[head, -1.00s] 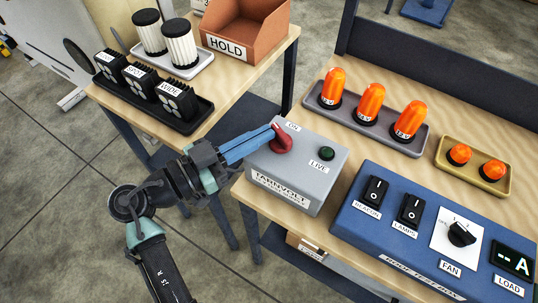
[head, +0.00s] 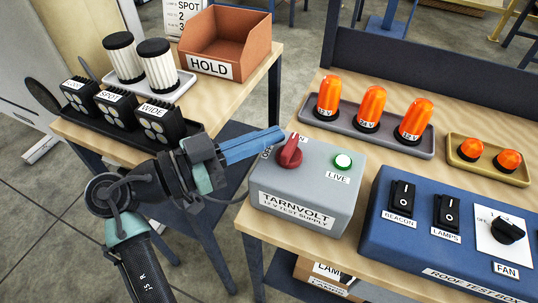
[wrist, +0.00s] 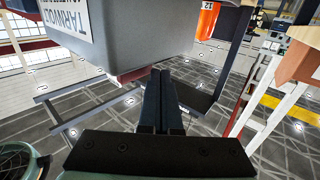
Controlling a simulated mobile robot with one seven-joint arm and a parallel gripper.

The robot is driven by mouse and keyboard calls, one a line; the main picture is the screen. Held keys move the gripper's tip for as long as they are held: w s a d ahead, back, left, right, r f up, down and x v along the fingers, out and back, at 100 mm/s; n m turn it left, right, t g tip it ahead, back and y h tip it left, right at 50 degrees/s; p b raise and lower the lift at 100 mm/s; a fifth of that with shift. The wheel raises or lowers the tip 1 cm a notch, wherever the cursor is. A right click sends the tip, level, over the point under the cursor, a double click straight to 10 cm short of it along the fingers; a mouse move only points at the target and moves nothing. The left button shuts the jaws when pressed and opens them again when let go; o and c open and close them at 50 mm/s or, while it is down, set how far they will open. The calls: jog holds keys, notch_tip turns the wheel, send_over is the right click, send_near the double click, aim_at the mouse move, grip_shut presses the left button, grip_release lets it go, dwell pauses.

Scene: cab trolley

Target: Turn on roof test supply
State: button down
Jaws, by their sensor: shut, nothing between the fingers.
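The grey supply box (head: 312,205), labelled TARNVOLT 12 V TEST SUPPLY, stands on the right bench in the head view. Its red knob (head: 291,152) points up toward the partly hidden ON mark. The LIVE lamp (head: 343,161) beside it glows pale green-white. My gripper (head: 280,134) is shut and empty, its blue fingertips just behind and left of the knob; whether they touch it I cannot tell.
A blue roof test box (head: 420,245) with switches stands right of the supply. Orange beacons (head: 371,105) stand in a grey tray behind. The left bench (head: 232,98) holds lamps, white filters and an orange HOLD bin (head: 228,42). A gap separates the benches.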

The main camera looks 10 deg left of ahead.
jog(key=v, duration=1.3)
jog(key=shift+b, duration=0.4)
